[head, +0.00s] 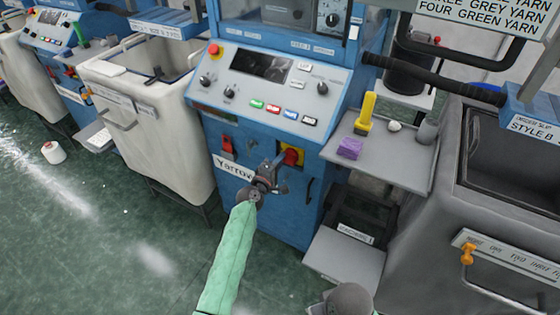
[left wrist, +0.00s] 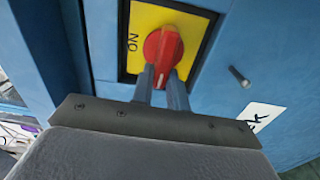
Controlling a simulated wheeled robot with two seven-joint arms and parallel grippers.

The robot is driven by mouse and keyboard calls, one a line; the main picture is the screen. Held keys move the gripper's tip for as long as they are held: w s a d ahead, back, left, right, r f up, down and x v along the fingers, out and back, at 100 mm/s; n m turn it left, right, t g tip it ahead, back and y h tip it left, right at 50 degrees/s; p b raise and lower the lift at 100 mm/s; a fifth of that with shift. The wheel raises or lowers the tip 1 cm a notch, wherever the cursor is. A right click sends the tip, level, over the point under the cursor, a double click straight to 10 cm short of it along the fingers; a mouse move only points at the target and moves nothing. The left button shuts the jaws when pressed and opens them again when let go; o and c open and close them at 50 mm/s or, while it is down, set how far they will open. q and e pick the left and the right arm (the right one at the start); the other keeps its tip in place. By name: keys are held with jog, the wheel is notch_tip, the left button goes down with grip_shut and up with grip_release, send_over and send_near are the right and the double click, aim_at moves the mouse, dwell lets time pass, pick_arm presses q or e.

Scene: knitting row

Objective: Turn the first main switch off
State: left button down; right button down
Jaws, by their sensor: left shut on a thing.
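The main switch is a red rotary knob (left wrist: 162,52) on a yellow plate (left wrist: 205,22), set in the blue front of the machine. "ON" is printed on the plate, left of the knob in the left wrist view. In the head view the knob (head: 291,157) shows low on the machine, right of the label "Yarrow". My left gripper (head: 268,178) reaches up to it from below, and its two fingers (left wrist: 164,84) are shut on the knob.
The machine's sloped control panel (head: 270,105) is above the switch. A grey side shelf (head: 400,165) at right holds a purple block (head: 349,149) and a yellow-handled tool (head: 366,112). A pale bin (head: 150,135) stands at left and a grey bin (head: 425,220) at right.

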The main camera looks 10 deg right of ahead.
jog(key=shift+f, duration=0.1)
dwell(0.5)
pick_arm(q)
jog(key=c, duration=1.4)
grip_release()
jog(key=shift+a, duration=0.1)
pick_arm(e)
jog(key=shift+a, duration=0.15)
